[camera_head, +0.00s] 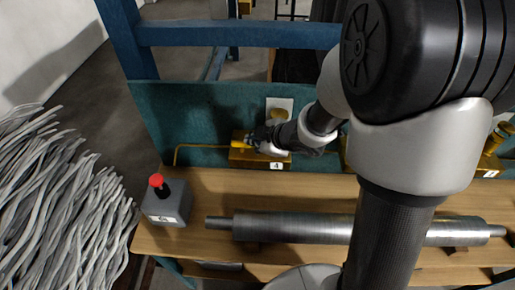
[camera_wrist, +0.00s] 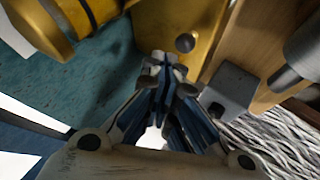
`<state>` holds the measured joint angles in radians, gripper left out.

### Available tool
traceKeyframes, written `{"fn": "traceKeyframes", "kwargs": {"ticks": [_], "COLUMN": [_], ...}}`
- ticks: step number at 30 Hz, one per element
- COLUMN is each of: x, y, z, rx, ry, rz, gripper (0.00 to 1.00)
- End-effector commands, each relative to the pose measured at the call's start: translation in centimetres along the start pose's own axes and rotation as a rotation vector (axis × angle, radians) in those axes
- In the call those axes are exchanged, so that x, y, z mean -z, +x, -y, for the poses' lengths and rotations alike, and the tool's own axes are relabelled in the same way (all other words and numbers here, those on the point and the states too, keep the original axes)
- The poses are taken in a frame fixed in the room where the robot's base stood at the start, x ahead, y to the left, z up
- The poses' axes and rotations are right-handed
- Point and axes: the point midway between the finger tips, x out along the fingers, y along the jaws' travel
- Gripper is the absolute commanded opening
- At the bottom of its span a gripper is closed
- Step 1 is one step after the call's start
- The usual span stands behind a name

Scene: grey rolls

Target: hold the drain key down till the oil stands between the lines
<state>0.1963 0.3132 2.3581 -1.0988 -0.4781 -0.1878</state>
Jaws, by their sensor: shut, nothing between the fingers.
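A brass block (camera_head: 240,158) with a number plate stands against the teal panel at the back of the bench. It fills the upper middle of the wrist view (camera_wrist: 207,25). A small dark round knob (camera_wrist: 185,42) shows on it, perhaps the drain key. A brass cylinder with a dark band (camera_wrist: 85,18) is at the wrist view's upper left. My gripper (camera_wrist: 163,62) is shut and empty, its fingertips close to the block and just below the knob; I cannot tell whether they touch. In the head view my gripper (camera_head: 256,139) is at the block's top. No oil level or lines are readable.
A grey box (camera_head: 165,205) with a red button (camera_head: 156,181) stands at the bench's left end. A long steel roll (camera_head: 290,227) lies along the wooden bench (camera_head: 200,247) in front. Grey strands (camera_head: 60,195) are heaped at left. A blue frame (camera_head: 230,33) rises behind.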

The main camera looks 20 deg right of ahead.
Motion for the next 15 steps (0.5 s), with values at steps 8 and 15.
{"fn": "traceKeyframes", "kwargs": {"ticks": [8, 15], "x": [-0.24, -0.45], "y": [0.33, 0.62], "z": [0.25, 0.45], "rx": [0.000, 0.000], "ry": [0.000, 0.000], "rz": [0.000, 0.000], "gripper": [0.00, 0.00]}}
